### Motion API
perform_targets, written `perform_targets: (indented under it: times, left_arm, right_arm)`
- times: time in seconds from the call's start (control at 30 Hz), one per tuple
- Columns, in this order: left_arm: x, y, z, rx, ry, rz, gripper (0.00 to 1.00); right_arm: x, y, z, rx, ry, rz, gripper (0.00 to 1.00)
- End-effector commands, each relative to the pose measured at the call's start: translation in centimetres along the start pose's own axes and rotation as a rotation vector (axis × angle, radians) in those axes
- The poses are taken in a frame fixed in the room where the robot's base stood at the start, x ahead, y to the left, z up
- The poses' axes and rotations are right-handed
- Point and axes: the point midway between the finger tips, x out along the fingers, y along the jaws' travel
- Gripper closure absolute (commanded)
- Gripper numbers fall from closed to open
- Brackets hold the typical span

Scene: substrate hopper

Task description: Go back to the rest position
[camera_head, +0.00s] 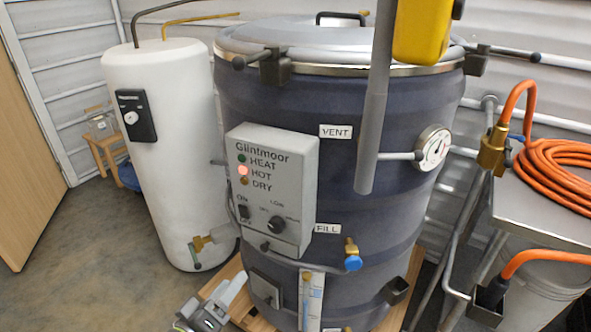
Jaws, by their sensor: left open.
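My left gripper (214,307) shows at the bottom edge of the head view, left of centre. It is open, and I see nothing between its fingers. It is in front of the lower left of the large dark drum (360,225), by the wooden pallet (240,312). I cannot tell whether it touches either. The lower part of the gripper and its arm are cut off by the picture edge. My right gripper is not in view.
The drum carries a grey control box (271,190) with a red light lit, a blue-handled tap (353,262) and a dial (433,147). A white tank (165,160) stands at left. An orange hose (552,165) lies coiled at right. Bare floor (90,250) is at left.

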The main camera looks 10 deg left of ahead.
Motion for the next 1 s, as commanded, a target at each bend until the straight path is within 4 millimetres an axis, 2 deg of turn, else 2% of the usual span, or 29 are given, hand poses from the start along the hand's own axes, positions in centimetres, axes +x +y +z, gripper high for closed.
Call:
perform_targets:
  times: [0.07,0.17,0.33,0.47,0.57,0.7,0.87,1.0]
  left_arm:
    - [0.1,-0.9,0.5,0.005,-0.009,-0.019,0.41]
    - [0.5,-3.8,2.1,0.024,-0.043,-0.086,0.41]
    - [0.0,-12.7,7.6,0.095,-0.157,-0.28,0.41]
    - [-2.0,-19.5,12.2,0.165,-0.27,-0.427,0.41]
    - [-4.6,-24.2,15.9,0.219,-0.368,-0.529,0.41]
    - [-9.4,-30.0,20.7,0.299,-0.521,-0.654,0.41]
    - [-16.5,-35.2,25.8,0.386,-0.715,-0.769,0.41]
    - [-23.6,-38.2,29.6,0.458,-0.899,-0.842,0.41]
  right_arm:
    - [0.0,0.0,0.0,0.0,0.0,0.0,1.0]
    - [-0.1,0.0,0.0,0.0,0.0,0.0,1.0]
    - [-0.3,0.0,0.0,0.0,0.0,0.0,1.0]
    - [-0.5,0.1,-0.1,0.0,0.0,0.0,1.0]
    - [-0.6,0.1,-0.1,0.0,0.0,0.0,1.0]
    - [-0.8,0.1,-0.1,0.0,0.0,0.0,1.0]
    - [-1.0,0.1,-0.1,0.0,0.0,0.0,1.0]
    - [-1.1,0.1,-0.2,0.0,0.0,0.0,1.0]
